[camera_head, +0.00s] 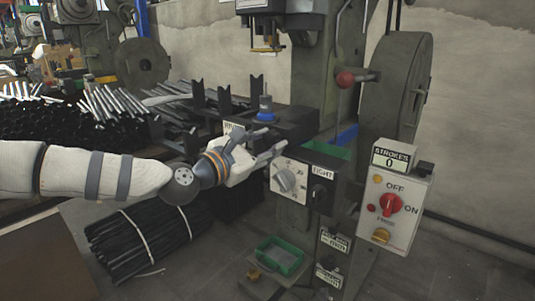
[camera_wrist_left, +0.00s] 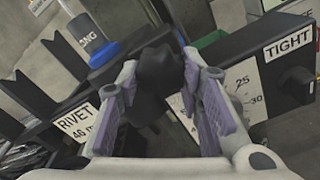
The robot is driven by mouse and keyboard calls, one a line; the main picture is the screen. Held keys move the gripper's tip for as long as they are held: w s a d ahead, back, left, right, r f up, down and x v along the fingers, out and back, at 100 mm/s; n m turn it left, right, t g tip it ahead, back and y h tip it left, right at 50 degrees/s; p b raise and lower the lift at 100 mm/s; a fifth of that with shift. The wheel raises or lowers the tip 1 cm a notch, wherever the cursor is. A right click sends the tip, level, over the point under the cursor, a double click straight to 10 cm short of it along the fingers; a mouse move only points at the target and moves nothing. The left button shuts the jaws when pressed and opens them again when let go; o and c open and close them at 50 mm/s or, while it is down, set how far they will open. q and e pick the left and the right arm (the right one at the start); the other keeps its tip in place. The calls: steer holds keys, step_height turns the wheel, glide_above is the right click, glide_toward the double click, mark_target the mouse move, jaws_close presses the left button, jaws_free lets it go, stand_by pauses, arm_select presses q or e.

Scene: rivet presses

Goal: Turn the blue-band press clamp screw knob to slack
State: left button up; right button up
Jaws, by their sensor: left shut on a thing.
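The press with a blue band (camera_head: 348,135) stands at centre right in the head view. A TIGHT label (camera_head: 322,172) is on its dark front box; the label also shows in the left wrist view (camera_wrist_left: 289,45). My left gripper (camera_head: 272,151) reaches in from the left, beside the box and below the blue-collared spindle. In the left wrist view, my left gripper (camera_wrist_left: 160,92) is shut on a dark knob (camera_wrist_left: 160,70), seemingly the clamp screw knob. The fingers hide it in the head view. My right gripper is not in view.
A control box (camera_head: 394,210) with a red switch hangs at the right. Black bars stand behind the gripper. A green tray (camera_head: 279,256) is below, and bundled rods (camera_head: 140,240) lie on the floor.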

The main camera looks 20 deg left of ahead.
arm_select(q)
steer(key=n+b, duration=0.2)
steer(key=n, duration=0.1)
steer(key=n+b, duration=0.1)
steer(key=b, duration=0.1)
steer(key=shift+f, duration=0.25)
steer(key=shift+d+r+n+b, duration=0.1)
steer(key=shift+r+n+b, duration=0.1)
steer(key=shift+n+b, duration=1.15)
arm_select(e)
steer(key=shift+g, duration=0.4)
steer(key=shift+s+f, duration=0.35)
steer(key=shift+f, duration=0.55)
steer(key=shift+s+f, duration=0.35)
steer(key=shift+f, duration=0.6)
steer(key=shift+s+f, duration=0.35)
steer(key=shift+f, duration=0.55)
arm_select(q)
steer(key=shift+r+n, duration=0.1)
steer(key=shift+n, duration=0.35)
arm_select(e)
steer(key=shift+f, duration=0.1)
arm_select(q)
steer(key=o, duration=1.2)
steer(key=shift+c, duration=0.2)
steer(key=shift+s, duration=0.15)
steer(key=v, duration=1.2)
